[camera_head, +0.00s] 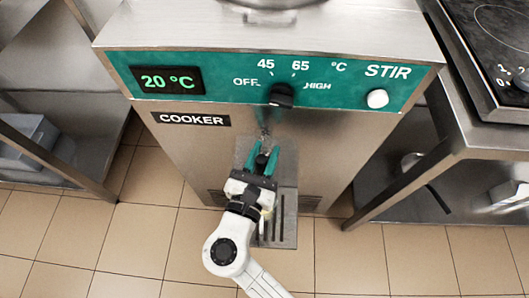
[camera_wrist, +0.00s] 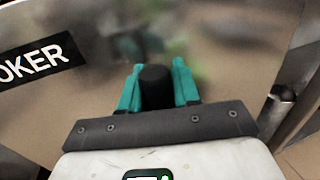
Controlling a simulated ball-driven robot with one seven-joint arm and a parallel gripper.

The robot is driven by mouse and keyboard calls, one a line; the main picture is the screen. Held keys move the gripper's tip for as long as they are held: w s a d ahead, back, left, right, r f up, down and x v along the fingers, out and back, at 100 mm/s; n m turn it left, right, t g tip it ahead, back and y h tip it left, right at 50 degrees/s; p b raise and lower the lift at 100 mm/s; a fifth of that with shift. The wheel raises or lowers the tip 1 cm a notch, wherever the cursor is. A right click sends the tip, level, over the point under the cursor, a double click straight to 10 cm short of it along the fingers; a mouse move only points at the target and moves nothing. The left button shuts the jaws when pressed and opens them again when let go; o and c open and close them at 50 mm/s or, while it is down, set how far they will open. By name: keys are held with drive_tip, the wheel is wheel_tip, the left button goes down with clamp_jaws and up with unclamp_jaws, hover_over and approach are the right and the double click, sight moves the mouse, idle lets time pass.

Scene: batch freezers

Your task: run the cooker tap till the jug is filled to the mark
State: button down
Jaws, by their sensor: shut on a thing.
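The steel cooker (camera_head: 180,150) fills the middle of the head view, with a teal control panel on its front. My gripper (camera_head: 262,158) is in front of the cooker's lower face, its two teal fingers closed around a small black part that looks like the tap handle (camera_head: 261,161). The wrist view shows the black handle (camera_wrist: 156,88) between the fingers, upright in that picture. The spout is hard to make out. I cannot see the jug, its mark or any water in either view. A grey slotted shelf (camera_head: 287,232) lies below, partly covered by my arm.
The panel display (camera_head: 167,80) reads 20 °C. A black dial (camera_head: 281,96) and a white STIR button (camera_head: 377,98) sit on the panel. Steel tables stand left and right, the right one carrying a hob (camera_head: 490,45). Tiled floor is open in front.

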drive_tip(key=shift+s+f+t+b, duration=0.3)
drive_tip(key=shift+s+t+b, duration=0.25)
drive_tip(key=shift+b, duration=0.35)
drive_tip(key=shift+s+m+t+h+b, duration=0.25)
drive_tip(key=shift+m+t+h+b, duration=0.1)
drive_tip(key=shift+b, duration=0.15)
drive_tip(key=shift+s+r+t+h+b, duration=0.25)
drive_tip(key=shift+s+r+t+b, duration=0.15)
drive_tip(key=shift+s+t+b, duration=0.1)
drive_tip(key=c, duration=0.9)
unclamp_jaws()
drive_tip(key=v, duration=1)
drive_tip(key=shift+s+p, duration=0.35)
drive_tip(key=shift+p, duration=0.1)
